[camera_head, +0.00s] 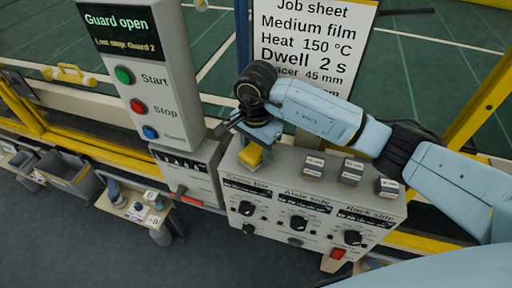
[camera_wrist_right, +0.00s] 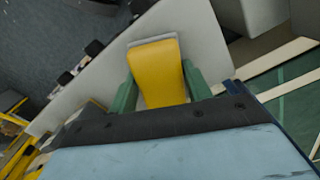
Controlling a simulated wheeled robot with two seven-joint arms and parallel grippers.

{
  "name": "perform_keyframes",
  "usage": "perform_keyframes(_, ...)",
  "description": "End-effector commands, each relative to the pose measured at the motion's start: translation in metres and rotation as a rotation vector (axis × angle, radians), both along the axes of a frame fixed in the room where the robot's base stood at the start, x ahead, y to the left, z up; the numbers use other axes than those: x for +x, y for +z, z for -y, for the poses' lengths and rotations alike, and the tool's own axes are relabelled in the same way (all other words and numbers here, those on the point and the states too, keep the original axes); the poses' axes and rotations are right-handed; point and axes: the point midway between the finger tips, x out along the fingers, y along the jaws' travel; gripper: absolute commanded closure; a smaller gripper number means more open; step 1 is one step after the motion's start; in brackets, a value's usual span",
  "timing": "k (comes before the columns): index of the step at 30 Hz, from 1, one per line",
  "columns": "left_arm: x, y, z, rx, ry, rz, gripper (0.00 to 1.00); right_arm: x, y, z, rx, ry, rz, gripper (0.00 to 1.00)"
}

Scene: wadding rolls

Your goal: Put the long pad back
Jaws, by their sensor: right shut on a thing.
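My right gripper (camera_head: 252,150) comes in from the right over the grey control cabinet. It is shut on a yellow pad (camera_head: 251,156), held just above or on the cabinet's left top; I cannot tell whether they touch. In the right wrist view the yellow pad (camera_wrist_right: 160,72) has a grey far edge and sits between the two green fingers (camera_wrist_right: 160,92). No label or full length shows, so I cannot tell whether it is the long pad. My left gripper is not in view.
Several small labelled grey blocks (camera_head: 352,171) stand on the right part of the cabinet (camera_head: 300,258) top. A button panel (camera_head: 143,75) reads "Guard open". A job sheet (camera_head: 312,45) stands behind the arm. A small side table (camera_head: 128,205) with items and grey bins (camera_head: 75,177) is at left.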

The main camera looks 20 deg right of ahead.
Motion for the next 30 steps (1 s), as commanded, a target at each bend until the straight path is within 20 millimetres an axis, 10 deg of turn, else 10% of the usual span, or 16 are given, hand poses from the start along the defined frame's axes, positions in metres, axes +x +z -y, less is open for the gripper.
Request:
perform_keyframes(8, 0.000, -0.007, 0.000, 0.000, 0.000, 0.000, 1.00, 0.000, -0.006, 0.000, 0.001, 0.000, 0.001, 0.72)
perform_keyframes(9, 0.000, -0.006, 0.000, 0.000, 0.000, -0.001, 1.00, 0.000, -0.005, 0.000, 0.001, 0.000, 0.001, 0.45)
perform_keyframes(14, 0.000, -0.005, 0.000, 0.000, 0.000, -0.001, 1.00, 0.000, -0.005, 0.000, 0.000, 0.000, 0.000, 0.25)
perform_keyframes(30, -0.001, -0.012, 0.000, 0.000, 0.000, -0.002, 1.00, 0.002, 0.030, 0.000, 0.001, 0.001, 0.007, 0.25)
